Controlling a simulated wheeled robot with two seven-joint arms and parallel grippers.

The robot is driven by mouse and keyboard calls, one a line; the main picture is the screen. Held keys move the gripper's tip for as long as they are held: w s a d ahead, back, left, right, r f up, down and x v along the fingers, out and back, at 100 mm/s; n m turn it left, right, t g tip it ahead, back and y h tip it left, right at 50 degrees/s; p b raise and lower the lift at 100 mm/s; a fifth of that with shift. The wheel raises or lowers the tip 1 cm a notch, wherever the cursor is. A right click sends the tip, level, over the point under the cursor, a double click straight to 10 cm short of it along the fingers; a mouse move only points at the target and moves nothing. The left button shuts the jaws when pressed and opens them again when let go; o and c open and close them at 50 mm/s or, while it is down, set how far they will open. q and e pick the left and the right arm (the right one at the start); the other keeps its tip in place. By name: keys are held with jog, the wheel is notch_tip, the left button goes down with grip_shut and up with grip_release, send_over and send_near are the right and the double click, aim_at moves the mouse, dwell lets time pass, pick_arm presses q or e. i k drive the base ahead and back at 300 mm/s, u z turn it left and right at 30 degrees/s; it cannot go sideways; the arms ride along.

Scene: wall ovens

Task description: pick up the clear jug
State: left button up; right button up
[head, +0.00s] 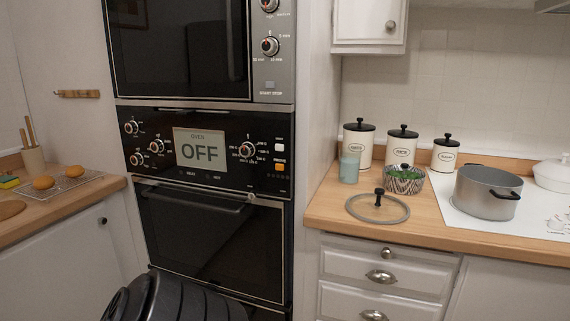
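A small translucent bluish vessel (349,167), which looks like the clear jug, stands upright on the right wooden counter. It is in front of the leftmost cream canister and close to the wall beside the ovens. I cannot make out a handle or spout on it. Neither of my grippers is in the head view, and nothing is seen touching the vessel.
A patterned bowl (405,181) with green contents stands right of the vessel. A glass lid (379,208) lies in front. Cream canisters (400,148) stand behind. A grey pot (487,193) is on the white hob. The counter's front edge (400,234) is mostly clear.

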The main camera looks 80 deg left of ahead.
aim_at(348, 163)
jog(key=u, duration=1.45)
jog(key=i, duration=0.2)
jog(key=z, duration=0.05)
